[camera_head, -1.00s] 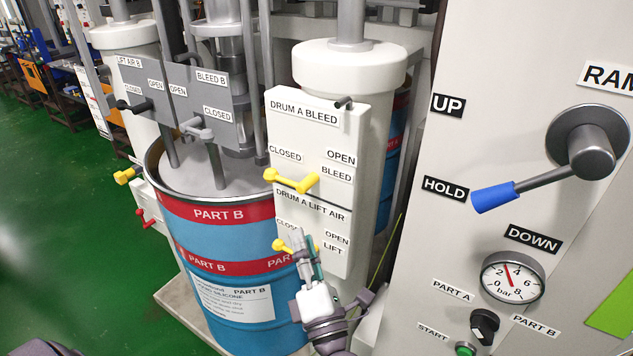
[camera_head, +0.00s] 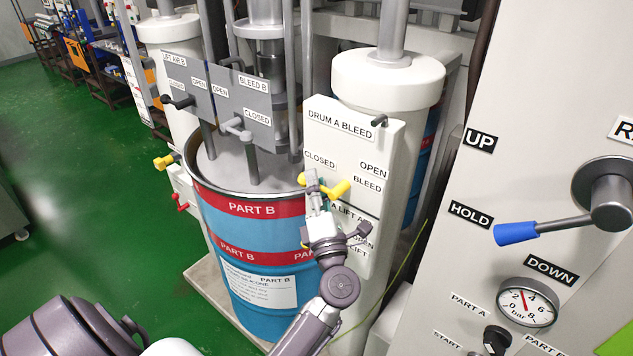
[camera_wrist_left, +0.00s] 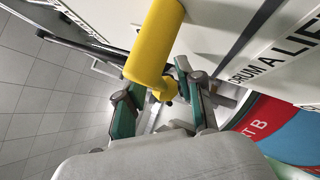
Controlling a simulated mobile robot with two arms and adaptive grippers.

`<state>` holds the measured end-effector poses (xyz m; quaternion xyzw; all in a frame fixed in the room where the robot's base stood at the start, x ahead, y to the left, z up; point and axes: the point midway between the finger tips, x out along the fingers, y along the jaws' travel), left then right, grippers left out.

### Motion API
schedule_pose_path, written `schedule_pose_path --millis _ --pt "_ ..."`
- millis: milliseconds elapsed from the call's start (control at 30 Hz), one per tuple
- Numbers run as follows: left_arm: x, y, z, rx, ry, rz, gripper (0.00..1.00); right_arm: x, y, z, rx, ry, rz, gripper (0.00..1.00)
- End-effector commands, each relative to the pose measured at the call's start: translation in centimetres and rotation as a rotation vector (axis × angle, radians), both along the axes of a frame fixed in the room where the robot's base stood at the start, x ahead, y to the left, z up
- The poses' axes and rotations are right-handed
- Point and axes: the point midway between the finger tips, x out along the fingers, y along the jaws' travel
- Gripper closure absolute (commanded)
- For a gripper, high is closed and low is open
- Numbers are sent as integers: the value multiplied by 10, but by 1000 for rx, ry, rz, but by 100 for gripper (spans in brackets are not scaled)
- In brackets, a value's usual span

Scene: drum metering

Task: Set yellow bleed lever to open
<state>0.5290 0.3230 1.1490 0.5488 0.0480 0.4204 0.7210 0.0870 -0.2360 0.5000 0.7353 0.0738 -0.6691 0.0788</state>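The yellow bleed lever (camera_head: 340,190) is on the white DRUM A BLEED panel (camera_head: 347,146), below the CLOSED and OPEN labels. Its right end shows in the head view; my left gripper (camera_head: 312,182) covers much of its left part. In the left wrist view the yellow lever (camera_wrist_left: 155,45) reaches down between the two fingers of my left gripper (camera_wrist_left: 158,92). The fingers are apart, one on each side of it, with a visible gap; I cannot tell whether either touches it. My right gripper is not in view.
The blue PART B drum (camera_head: 232,235) stands left of the panel. A cabinet with a blue-handled lever (camera_head: 517,234) stands at right.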

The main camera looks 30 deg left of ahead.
Motion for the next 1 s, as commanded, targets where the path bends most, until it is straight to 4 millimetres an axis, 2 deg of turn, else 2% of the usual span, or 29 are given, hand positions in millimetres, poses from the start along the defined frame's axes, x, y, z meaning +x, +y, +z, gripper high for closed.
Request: schedule_pose_path --millis 167,400,800,1000 --pt "0 0 0 0 0 0 63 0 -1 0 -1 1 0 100" --pt "0 0 0 1 1 0 100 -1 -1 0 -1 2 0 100" --pt "-1 2 -2 0 3 6 100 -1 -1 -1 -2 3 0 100" --pt "-2 2 -3 34 1 8 100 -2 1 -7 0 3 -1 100"
